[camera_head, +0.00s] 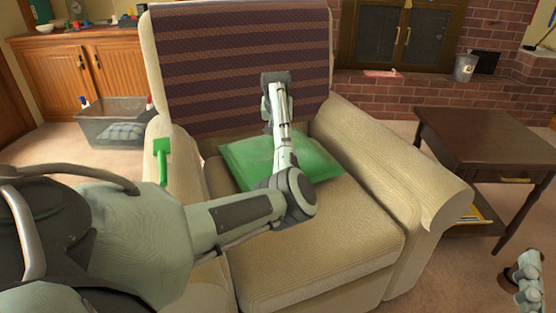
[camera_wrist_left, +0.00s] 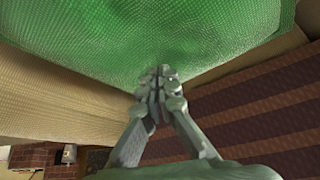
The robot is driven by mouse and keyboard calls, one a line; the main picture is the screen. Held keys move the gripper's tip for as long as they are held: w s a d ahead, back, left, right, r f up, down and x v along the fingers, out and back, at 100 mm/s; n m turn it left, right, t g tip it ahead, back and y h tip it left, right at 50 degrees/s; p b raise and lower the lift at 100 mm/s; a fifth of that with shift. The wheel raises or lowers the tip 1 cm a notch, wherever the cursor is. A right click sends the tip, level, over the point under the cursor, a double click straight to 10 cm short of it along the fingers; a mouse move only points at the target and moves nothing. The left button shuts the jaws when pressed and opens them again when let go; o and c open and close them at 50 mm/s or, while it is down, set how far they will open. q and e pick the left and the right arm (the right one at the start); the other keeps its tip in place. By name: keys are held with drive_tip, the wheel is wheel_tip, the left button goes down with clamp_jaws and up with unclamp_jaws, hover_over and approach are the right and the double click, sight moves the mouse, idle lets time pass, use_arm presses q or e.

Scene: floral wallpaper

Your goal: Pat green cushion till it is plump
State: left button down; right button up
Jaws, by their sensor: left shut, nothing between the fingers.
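The green cushion (camera_head: 237,155) lies on the armchair seat (camera_head: 320,235) against the backrest, partly hidden by my left forearm. In the left wrist view the cushion (camera_wrist_left: 150,35) fills the top of the picture, and its surface looks slightly creased in front of the fingers. My left gripper (camera_wrist_left: 160,84) is shut and empty, with its fingertips at the cushion's surface; I cannot tell whether they touch. A pale part of my right arm shows at the bottom right.
The right armrest (camera_head: 395,160) and a striped cloth (camera_head: 210,65) on the backrest bound the seat.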

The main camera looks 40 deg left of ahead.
use_arm(q)
drive_tip(key=shift+f, duration=0.85)
wheel_tip(320, 180, up, 4)
drive_tip(key=p, duration=0.5)
drive_tip(key=shift+f, duration=0.2)
drive_tip(key=shift+f, duration=0.2)
drive_tip(key=shift+f+b, duration=0.5)
drive_tip(key=shift+f, duration=1.1)
wheel_tip(320, 180, up, 4)
drive_tip(key=p, duration=0.4)
drive_tip(key=shift+f+p, duration=0.15)
drive_tip(key=shift+p, duration=0.25)
drive_tip(key=shift+f, duration=0.1)
drive_tip(key=shift+f, duration=0.1)
